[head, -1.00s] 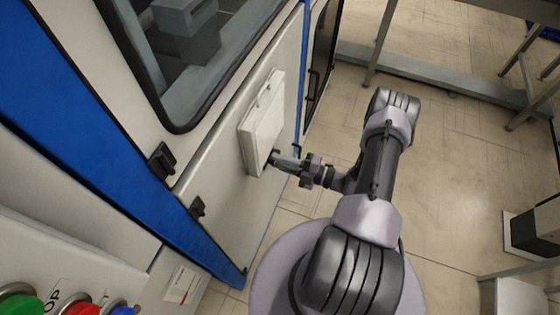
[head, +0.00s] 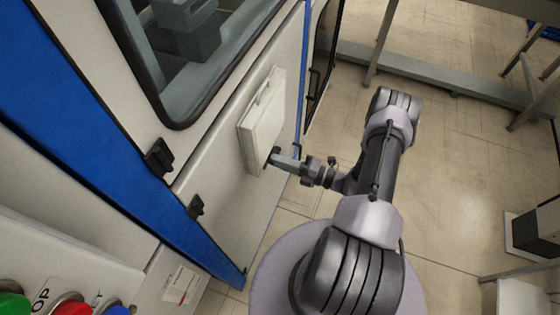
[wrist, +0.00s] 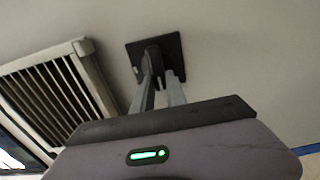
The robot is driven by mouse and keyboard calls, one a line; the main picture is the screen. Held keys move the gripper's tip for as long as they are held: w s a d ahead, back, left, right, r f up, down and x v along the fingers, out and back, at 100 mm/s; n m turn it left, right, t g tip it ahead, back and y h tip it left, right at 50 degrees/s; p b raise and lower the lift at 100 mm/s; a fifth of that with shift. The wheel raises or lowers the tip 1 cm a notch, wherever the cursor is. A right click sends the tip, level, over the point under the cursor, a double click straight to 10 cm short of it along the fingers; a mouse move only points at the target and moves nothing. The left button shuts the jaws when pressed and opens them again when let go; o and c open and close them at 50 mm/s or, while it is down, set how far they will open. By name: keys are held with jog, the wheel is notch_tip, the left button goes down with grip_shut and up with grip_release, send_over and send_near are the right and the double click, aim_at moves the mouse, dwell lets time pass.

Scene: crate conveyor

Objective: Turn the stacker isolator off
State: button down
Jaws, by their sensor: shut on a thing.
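The stacker isolator (wrist: 173,43) is a dark square plate with a dark handle on the pale cabinet panel, seen in the wrist view. In the head view only a small dark part of it shows, just below the louvred box, mostly hidden by my gripper (head: 274,158). In the wrist view my gripper's two grey fingers (wrist: 160,77) reach up to the plate and are shut on the handle between them. The handle's exact angle is hard to tell, and any markings are too small to read.
A pale louvred vent box (head: 262,122) sticks out of the panel close beside the isolator; its slats (wrist: 45,95) show in the wrist view. Dark latches (head: 160,158) sit on the cabinet edge to the left. Open floor (head: 450,190) lies to the right.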

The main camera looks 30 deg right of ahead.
jog(key=c, duration=1.3)
grip_release()
jog(key=shift+c, duration=0.2)
jog(key=p+v, duration=0.2)
jog(key=v, duration=1.5)
jog(key=shift+p, duration=0.35)
jog(key=shift+s+d, duration=0.2)
